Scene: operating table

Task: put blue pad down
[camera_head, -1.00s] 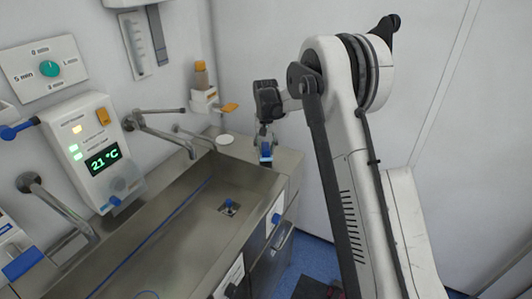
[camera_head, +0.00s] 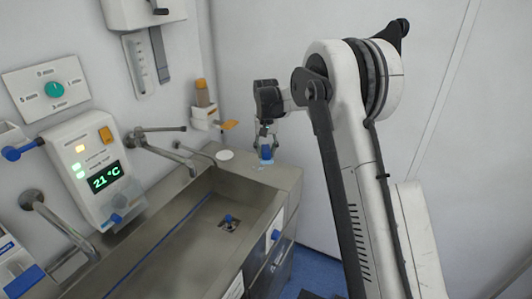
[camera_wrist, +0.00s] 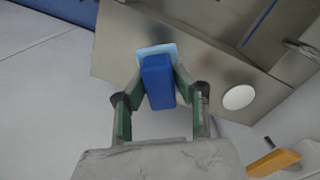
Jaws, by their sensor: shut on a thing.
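The blue pad (camera_wrist: 158,82) is a dark blue block with a light blue layer (camera_wrist: 157,50) at its far end. It sits between the two fingers of my gripper (camera_wrist: 157,85), which is shut on it. In the head view the pad (camera_head: 266,153) shows small below my gripper (camera_head: 266,136), over the steel counter at the right end of the sink. The light blue layer is at or very near the counter surface; I cannot tell whether it touches.
A white round disc (camera_head: 225,155) lies on the steel counter (camera_head: 285,178) left of the pad. The sink basin (camera_head: 190,235) opens in front. An orange-levered dispenser (camera_head: 212,120) hangs on the wall behind. The counter's right edge is close to the pad.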

